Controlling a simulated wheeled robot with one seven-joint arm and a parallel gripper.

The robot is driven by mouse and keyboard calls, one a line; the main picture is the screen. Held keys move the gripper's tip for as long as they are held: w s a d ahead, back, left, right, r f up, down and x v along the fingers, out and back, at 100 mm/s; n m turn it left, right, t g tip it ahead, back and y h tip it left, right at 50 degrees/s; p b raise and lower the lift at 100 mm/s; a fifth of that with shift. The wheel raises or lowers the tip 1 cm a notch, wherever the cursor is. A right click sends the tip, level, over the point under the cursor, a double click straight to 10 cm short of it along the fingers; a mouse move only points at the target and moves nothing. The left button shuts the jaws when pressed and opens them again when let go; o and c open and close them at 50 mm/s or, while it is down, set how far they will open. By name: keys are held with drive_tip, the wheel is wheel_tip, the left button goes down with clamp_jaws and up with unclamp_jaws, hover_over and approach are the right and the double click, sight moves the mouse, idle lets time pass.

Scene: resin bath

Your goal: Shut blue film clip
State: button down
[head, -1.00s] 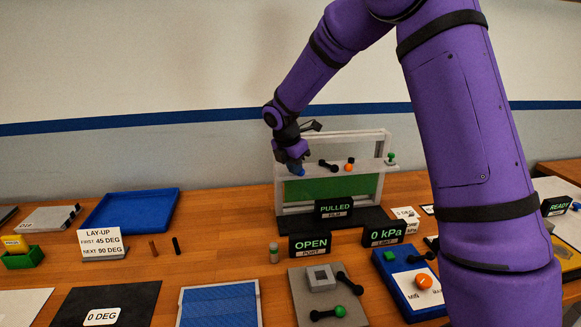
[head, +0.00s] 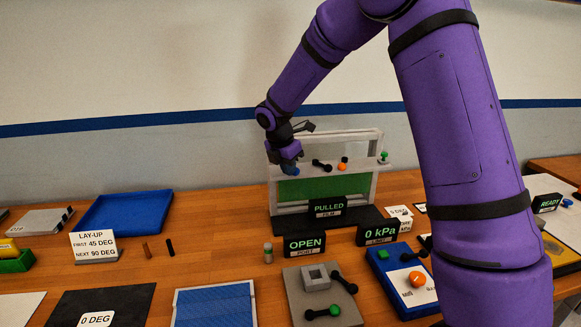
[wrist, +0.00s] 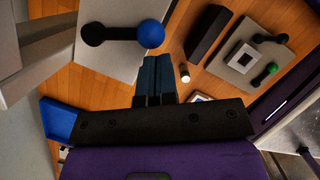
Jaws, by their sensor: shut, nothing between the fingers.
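The blue film clip (wrist: 151,34) shows in the wrist view as a dark lever with a blue ball end, lying across a pale bar of the film frame. Its dark pivot end is at the left and the ball at the right. My gripper (wrist: 152,62) is shut and empty, its fingertips close below the ball in that view; I cannot tell whether they touch it. There the clip is largely hidden, and a small blue patch shows by the fingers.
A black lever, an orange knob (head: 342,166) and a green knob (head: 384,157) sit further right along the frame. The PULLED sign (head: 328,207) stands before it, with the OPEN sign (head: 305,245) nearer. A blue tray (head: 125,211) lies left.

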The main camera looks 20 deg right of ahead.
drive_tip(key=s+a+v, duration=0.1)
drive_tip(key=a+v, duration=0.1)
drive_tip(key=v, duration=0.9)
drive_tip(key=shift+a, duration=0.2)
drive_tip(key=shift+s, duration=0.2)
drive_tip(key=s+d+r+m+t, duration=0.1)
drive_tip(key=s+d+r+m, duration=0.1)
drive_tip(key=s+r+m, duration=0.3)
drive_tip(key=s+d+r+m+y, duration=0.1)
drive_tip(key=s+r+m, duration=0.15)
drive_tip(key=s, duration=0.55)
drive_tip(key=s+d+r+m+t, duration=0.1)
drive_tip(key=s+d+r+m, duration=0.1)
drive_tip(key=s+m, duration=0.3)
drive_tip(key=s+d+f+m+t+y, duration=0.1)
drive_tip(key=s+d+m+t+y, duration=0.1)
drive_tip(key=s+m, duration=0.8)
drive_tip(key=s, duration=0.9)
drive_tip(key=shift+f, duration=0.4)
